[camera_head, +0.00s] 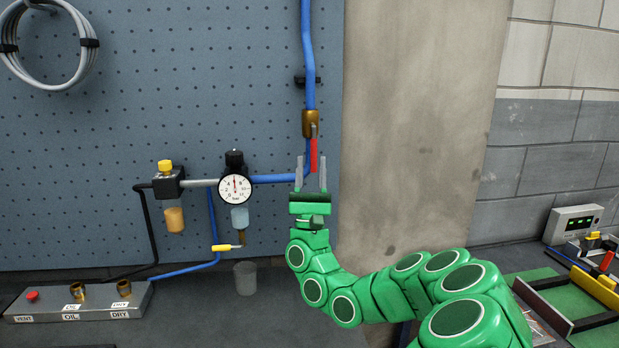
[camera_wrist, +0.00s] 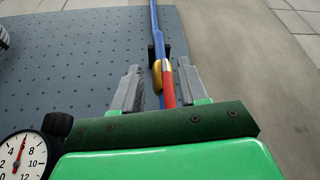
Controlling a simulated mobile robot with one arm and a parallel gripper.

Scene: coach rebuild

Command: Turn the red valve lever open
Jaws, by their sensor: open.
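The red valve lever (camera_head: 314,155) hangs straight down, in line with the blue pipe, below a brass valve body (camera_head: 310,122) on the pegboard. My gripper (camera_head: 312,174) points up with its two grey fingers apart, and the lower part of the lever shows between them in the head view. In the wrist view the lever (camera_wrist: 168,86) also shows between the open fingers (camera_wrist: 158,88), closer to the right finger. The brass valve body (camera_wrist: 157,72) is beyond it. I cannot tell whether either finger touches the lever.
A pressure gauge (camera_head: 235,188) and a yellow-capped filter unit (camera_head: 168,182) are left of my gripper. A yellow-handled valve (camera_head: 228,247) and a grey cup (camera_head: 245,278) are lower. A concrete pillar (camera_head: 412,120) stands to the right. A grey block with fittings (camera_head: 78,302) lies on the bench.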

